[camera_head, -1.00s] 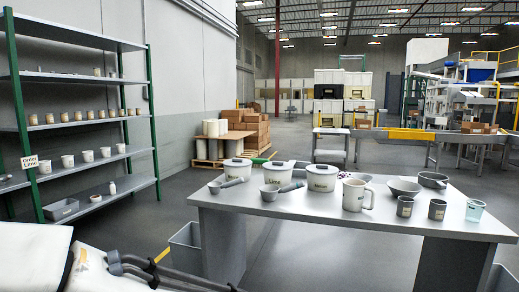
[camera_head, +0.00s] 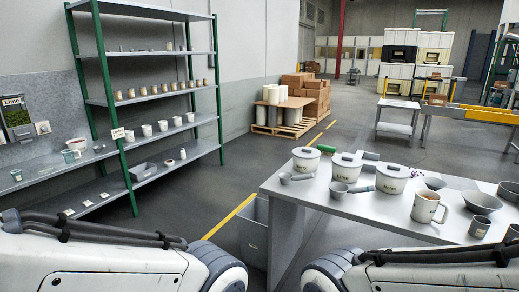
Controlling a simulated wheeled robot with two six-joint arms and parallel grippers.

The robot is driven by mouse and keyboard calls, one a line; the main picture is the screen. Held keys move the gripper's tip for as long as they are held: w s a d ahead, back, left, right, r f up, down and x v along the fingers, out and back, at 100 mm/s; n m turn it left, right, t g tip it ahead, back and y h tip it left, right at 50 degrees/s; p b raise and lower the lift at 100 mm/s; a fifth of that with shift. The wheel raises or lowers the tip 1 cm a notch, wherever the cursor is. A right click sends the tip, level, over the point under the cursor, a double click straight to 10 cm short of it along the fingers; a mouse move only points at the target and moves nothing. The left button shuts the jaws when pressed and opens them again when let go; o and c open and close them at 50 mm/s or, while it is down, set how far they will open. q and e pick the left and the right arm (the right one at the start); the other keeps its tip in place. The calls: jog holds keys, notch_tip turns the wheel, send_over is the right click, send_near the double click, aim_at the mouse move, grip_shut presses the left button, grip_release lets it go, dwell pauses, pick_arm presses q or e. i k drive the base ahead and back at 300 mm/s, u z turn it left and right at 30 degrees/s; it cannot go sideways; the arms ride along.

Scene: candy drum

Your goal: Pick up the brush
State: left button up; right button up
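I cannot clearly make out a brush. My two white arms reach in along the bottom edge, in front of the table. Both of my grippers are out of view.
White lidded pots (camera_head: 306,160), grey scoops (camera_head: 338,194), a labelled mug (camera_head: 426,207) and grey bowls (camera_head: 483,202) crowd the table. A grey bin (camera_head: 254,232) stands beside the table. Shelves (camera_head: 150,102) stand at the left; open floor lies between.

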aim_at(327, 150)
jog(key=u, duration=0.7)
jog(key=i, duration=6.55)
jog(key=u, duration=3.45)
jog(key=k, duration=3)
jog(key=u, duration=0.15)
